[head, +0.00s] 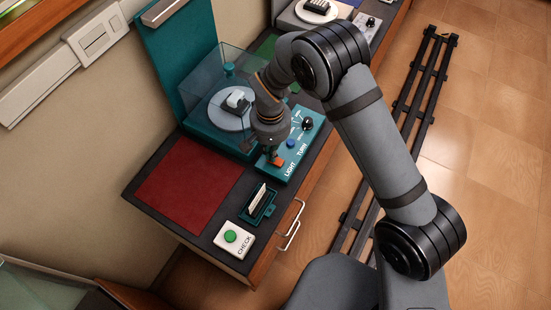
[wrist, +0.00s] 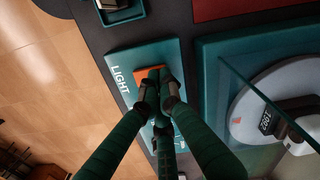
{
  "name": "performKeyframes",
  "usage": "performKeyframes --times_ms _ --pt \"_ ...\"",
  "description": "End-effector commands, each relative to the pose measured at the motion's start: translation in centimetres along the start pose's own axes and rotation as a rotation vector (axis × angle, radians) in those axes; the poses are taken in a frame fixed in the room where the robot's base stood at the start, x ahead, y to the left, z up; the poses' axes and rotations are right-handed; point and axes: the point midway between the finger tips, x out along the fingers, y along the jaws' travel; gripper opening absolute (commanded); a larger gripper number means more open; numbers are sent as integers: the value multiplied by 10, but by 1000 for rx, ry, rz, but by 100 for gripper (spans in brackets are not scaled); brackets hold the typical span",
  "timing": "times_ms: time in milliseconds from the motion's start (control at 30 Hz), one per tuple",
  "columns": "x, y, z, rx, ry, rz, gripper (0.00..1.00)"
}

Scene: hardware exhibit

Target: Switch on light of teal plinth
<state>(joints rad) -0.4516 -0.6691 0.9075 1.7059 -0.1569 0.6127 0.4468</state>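The teal plinth (head: 222,140) stands on the dark counter with a clear case over a pale round turntable (head: 230,109). Its teal control panel (head: 292,148) carries an orange switch (head: 277,162) beside the word LIGHT; the switch also shows in the wrist view (wrist: 147,74). My gripper (head: 273,155) points down at the switch. In the wrist view its fingers (wrist: 157,80) are drawn together with nothing held, their tips over or against the switch. I cannot tell whether they touch. The fingers hide part of the switch and panel.
A blue button (head: 291,143) and a black knob (head: 307,124) marked TURN sit beside the switch. The clear case stands close to my gripper. A red mat (head: 190,188), a teal card holder (head: 259,205) and a green CHECK button (head: 231,236) lie on the near counter.

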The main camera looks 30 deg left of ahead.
Motion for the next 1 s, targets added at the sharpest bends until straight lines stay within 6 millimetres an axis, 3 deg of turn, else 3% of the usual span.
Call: performKeyframes --times_ms 800,1000 --pt "-66 0 0 0 0 0 0" --pt "-70 0 0 0 0 0 0"
